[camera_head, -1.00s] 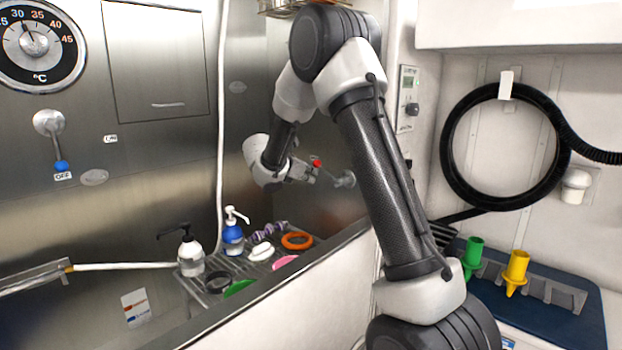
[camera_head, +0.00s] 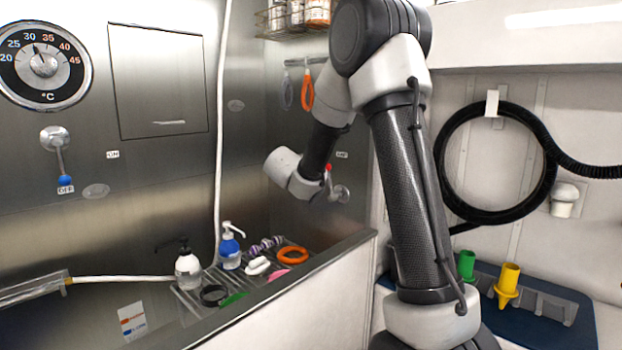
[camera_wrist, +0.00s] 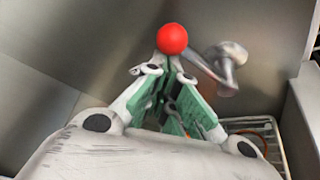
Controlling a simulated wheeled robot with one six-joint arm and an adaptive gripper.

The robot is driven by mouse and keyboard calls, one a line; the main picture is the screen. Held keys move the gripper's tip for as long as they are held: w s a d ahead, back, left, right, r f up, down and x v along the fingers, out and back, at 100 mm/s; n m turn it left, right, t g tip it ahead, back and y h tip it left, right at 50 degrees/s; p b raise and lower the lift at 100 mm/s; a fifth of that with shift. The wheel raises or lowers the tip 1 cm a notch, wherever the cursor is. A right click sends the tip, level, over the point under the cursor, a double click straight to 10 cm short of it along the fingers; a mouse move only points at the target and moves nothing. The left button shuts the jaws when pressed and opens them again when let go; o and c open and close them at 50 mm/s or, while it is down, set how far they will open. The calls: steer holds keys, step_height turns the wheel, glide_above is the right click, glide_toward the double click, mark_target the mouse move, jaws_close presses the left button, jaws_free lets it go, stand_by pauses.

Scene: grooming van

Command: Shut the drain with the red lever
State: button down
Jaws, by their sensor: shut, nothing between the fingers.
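The red lever has a round red knob (camera_wrist: 172,38) on a thin metal arm that runs to a metal pivot (camera_wrist: 228,62) on the steel wall. In the head view the red knob (camera_head: 328,168) stands up and slightly left of the pivot (camera_head: 341,193). My gripper (camera_wrist: 161,72) is shut and empty, with its fingertips close together right at the knob. I cannot tell whether they touch it. In the head view my wrist hides most of the fingers. The drain opening is not visible.
Below the lever, a rack (camera_head: 190,305) holds pump bottles (camera_head: 188,266), an orange ring (camera_head: 292,255) and other small items. The tub's front wall (camera_head: 320,275) rises close to my arm. A blue-tipped lever (camera_head: 65,180) is far left. A small label (camera_head: 342,155) is above the red lever.

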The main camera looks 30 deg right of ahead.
steer(key=shift+s+d+r, duration=0.2)
steer(key=shift+s+r, duration=0.05)
steer(key=shift+s, duration=0.25)
steer(key=shift+s+d+r, duration=0.2)
steer(key=shift+s, duration=0.25)
steer(key=w+a+f, duration=0.2)
steer(key=w, duration=0.2)
steer(key=s+f+v, duration=0.1)
steer(key=v, duration=0.9)
steer(key=shift+s, duration=0.15)
steer(key=shift+d+r, duration=0.15)
